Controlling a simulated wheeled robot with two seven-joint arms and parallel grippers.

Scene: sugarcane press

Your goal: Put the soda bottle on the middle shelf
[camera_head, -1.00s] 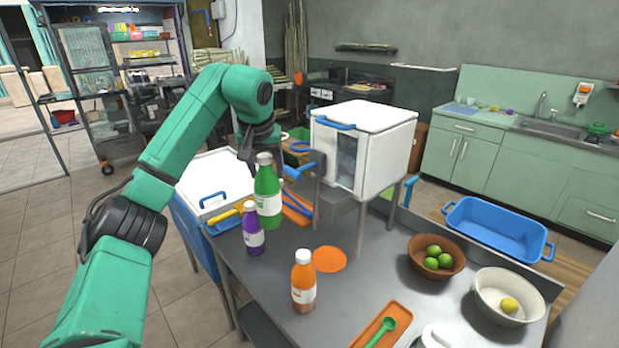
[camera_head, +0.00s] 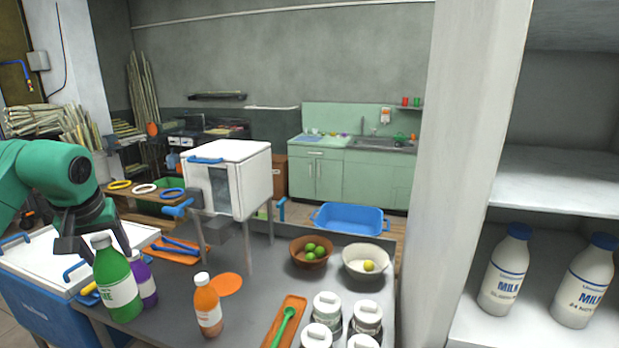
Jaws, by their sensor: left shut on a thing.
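The green soda bottle (camera_head: 115,287), with a white cap and white label, is at the lower left in the head view, upright. My left gripper (camera_head: 92,238) is shut on it near its neck, partly hidden behind the bottle. The bottle overlaps a purple bottle (camera_head: 145,280). Whether its base clears the counter is hard to tell. A white shelf unit stands at the right. Its bare board (camera_head: 555,181) is empty, and the board below (camera_head: 535,325) holds two milk bottles (camera_head: 508,272). My right gripper is not in view.
An orange bottle (camera_head: 208,308), a brown bowl of limes (camera_head: 296,256), a cream bowl (camera_head: 352,262) and several lidded jars (camera_head: 327,303) stand on the metal counter (camera_head: 250,285). The white press box (camera_head: 245,185) stands behind. A pale upright panel (camera_head: 465,150) separates counter and shelf.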

